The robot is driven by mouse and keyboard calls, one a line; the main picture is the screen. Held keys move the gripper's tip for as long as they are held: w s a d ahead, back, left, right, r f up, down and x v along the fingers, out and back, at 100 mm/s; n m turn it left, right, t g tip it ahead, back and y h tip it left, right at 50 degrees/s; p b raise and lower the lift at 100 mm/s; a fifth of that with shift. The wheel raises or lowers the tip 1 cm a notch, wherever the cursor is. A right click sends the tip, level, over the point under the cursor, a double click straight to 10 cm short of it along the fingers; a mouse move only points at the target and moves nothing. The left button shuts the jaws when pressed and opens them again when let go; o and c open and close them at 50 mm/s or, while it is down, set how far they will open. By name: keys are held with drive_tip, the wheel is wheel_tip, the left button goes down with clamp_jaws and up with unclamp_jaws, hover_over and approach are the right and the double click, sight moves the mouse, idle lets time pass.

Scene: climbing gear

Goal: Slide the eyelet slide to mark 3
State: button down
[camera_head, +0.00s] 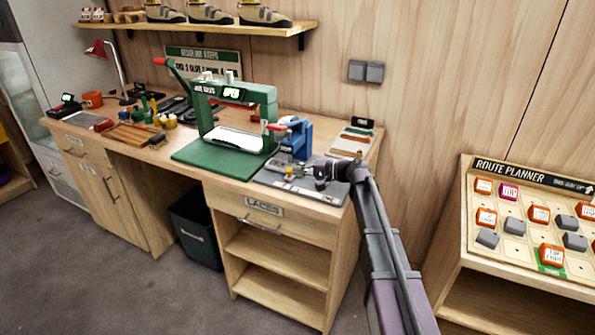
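A small blue press (297,138) stands on a grey plate (305,188) at the right end of the workbench. A small yellow-and-white part (289,172) sits low in front of it, on the plate. I cannot tell for sure which part is the eyelet slide, and no numbered marks can be read at this size. My gripper (318,174) is low over the plate, just right of the yellow-and-white part. Its fingers are dark and small, so I cannot tell whether they are open or touching anything.
A large green press (240,100) with a lit display stands left of the blue press, on a green base (215,160). A tray of coloured strips (357,138) lies behind my gripper. Tools crowd the bench's left side. A route planner board (510,225) stands at right.

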drive_tip(key=p+v, duration=0.2)
drive_tip(key=v, duration=1.1)
drive_tip(key=shift+s+d, duration=0.15)
drive_tip(key=shift+d, duration=0.15)
